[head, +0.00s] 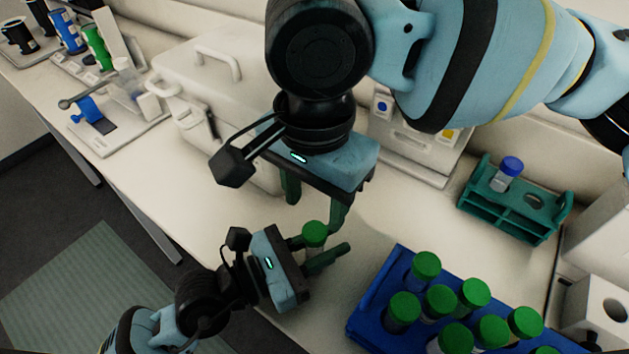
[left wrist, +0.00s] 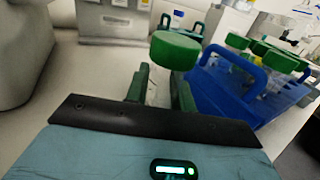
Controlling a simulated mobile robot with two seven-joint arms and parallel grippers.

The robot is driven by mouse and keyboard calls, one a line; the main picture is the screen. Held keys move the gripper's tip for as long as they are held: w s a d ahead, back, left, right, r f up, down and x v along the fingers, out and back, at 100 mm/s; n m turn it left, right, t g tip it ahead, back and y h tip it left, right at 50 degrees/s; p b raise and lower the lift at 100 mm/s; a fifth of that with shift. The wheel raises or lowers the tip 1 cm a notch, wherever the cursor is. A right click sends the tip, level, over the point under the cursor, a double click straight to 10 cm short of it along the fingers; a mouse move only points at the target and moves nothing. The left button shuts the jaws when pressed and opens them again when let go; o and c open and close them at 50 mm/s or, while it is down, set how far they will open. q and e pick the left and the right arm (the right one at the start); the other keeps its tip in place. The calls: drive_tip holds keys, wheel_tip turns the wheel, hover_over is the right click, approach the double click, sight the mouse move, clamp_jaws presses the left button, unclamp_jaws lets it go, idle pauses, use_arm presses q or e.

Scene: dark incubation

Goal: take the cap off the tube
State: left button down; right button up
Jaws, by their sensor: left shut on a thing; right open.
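A tube with a green cap (head: 314,233) is held by my left gripper (head: 318,254) above the white bench, low centre in the head view. The left fingers are shut on the tube's body, below the cap. In the left wrist view the cap (left wrist: 175,50) sits on top of the tube, above the fingers (left wrist: 160,90). Most of the tube body is hidden by the fingers. My right gripper (head: 312,211) is open, pointing down above the cap, its fingers spread and empty.
A blue rack (head: 377,312) with several green-capped tubes stands at lower right. A green rack (head: 507,220) holds a blue-capped tube (head: 510,168). A white lidded box (head: 190,65) stands behind the grippers. Coloured bottles and a small stand are at upper left.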

sight(315, 231)
drive_tip(key=shift+f, duration=2.8)
